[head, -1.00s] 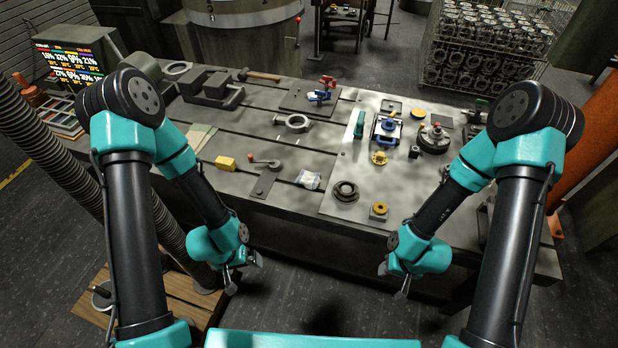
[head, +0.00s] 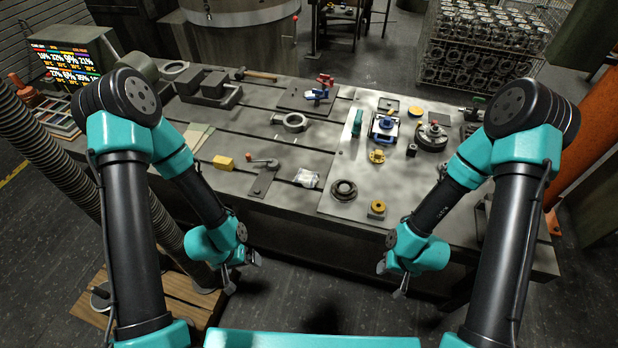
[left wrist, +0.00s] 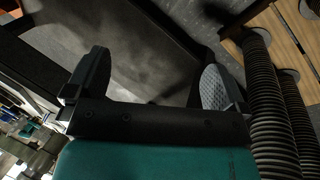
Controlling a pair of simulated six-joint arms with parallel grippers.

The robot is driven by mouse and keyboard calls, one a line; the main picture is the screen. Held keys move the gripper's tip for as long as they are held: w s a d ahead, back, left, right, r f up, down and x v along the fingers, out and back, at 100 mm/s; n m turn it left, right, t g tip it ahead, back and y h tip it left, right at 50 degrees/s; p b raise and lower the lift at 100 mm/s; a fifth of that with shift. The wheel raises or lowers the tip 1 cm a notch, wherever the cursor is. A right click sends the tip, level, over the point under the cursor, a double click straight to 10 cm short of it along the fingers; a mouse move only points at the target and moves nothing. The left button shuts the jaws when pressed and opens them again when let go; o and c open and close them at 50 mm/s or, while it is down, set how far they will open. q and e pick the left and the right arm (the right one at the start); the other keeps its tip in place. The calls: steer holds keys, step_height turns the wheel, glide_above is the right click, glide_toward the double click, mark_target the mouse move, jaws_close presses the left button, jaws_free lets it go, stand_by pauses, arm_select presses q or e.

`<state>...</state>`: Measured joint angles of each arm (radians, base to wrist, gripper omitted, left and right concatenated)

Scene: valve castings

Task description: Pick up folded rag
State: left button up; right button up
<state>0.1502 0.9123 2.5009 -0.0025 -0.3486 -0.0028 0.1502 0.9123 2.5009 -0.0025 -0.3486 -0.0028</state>
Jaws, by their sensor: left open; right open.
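A small crumpled white-grey item (head: 306,178) lies flat near the front edge of the workbench, left of the dark ring; it may be the folded rag, but it is too small to be sure. My left gripper (head: 239,273) hangs in front of the bench, below its top, to the left of this item. Its jaws are apart and empty; the left wrist view shows the two fingers (left wrist: 150,80) with only floor and dark structure between them. My right gripper (head: 391,280) hangs in front of the bench on the right, open and empty.
The bench (head: 285,215) carries a yellow block (head: 223,162), a lever-handled part (head: 263,163), a dark ring (head: 343,190), a yellow-topped square part (head: 377,208) and pale sheets (head: 196,137). A wooden pallet (head: 163,293) and ribbed hose stand at left.

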stand_by(0.4)
arm_select(q)
steer(key=shift+c, duration=1.1)
